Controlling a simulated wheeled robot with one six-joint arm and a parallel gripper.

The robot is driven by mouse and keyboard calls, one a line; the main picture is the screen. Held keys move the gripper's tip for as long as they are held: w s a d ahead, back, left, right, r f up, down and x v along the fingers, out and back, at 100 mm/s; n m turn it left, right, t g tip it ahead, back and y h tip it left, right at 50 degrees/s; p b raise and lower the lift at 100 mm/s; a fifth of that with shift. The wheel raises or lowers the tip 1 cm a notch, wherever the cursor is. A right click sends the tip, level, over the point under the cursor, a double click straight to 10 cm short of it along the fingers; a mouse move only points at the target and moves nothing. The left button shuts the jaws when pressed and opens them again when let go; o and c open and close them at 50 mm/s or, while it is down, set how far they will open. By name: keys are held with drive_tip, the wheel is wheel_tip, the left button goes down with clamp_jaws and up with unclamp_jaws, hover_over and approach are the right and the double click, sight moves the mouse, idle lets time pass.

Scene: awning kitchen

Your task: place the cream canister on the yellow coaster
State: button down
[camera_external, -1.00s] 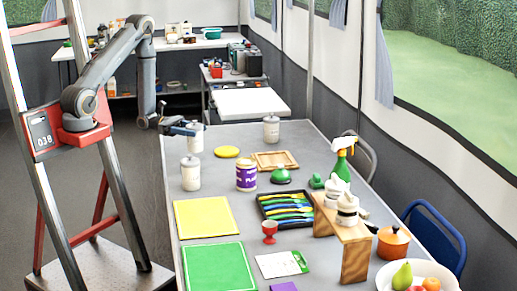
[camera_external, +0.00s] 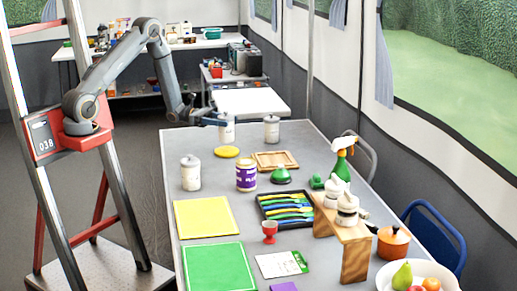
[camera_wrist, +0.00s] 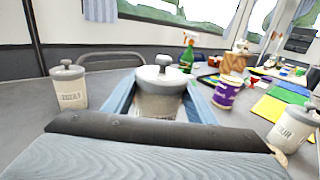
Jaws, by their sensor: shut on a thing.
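A cream canister (camera_external: 227,133) with a grey lid is held in my gripper (camera_external: 216,121) near the far end of the table. In the wrist view the canister (camera_wrist: 160,103) sits between the two blue-grey fingers, upright, its lower part hidden by the gripper body. The yellow coaster (camera_external: 227,152) lies flat and empty on the table. The held canister appears just behind and above it in the external view; the exact gap cannot be told. Two similar canisters stand on the table, one at the left (camera_external: 190,174) and one at the back right (camera_external: 271,131).
A purple jar (camera_external: 246,176) stands in front of the coaster, with a wooden tray (camera_external: 262,167) to the coaster's right. A green dome-shaped thing (camera_external: 281,176), a cutlery tray (camera_external: 262,207) and a yellow sheet (camera_external: 204,217) are nearer. Bare table lies around the coaster.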

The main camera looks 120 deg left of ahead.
sight(225, 129)
drive_tip(key=shift+f+b, duration=1.2)
drive_tip(key=shift+f, duration=0.8)
drive_tip(key=shift+f, duration=0.1)
drive_tip(key=c, duration=0.8)
unclamp_jaws()
drive_tip(key=shift+o, duration=0.2)
drive_tip(key=shift+s, duration=0.15)
drive_tip(key=s+d+p, duration=0.1)
drive_tip(key=s+p, duration=0.2)
drive_tip(key=s, duration=0.8)
drive_tip(key=shift+s+d, duration=0.2)
drive_tip(key=shift+s, duration=0.15)
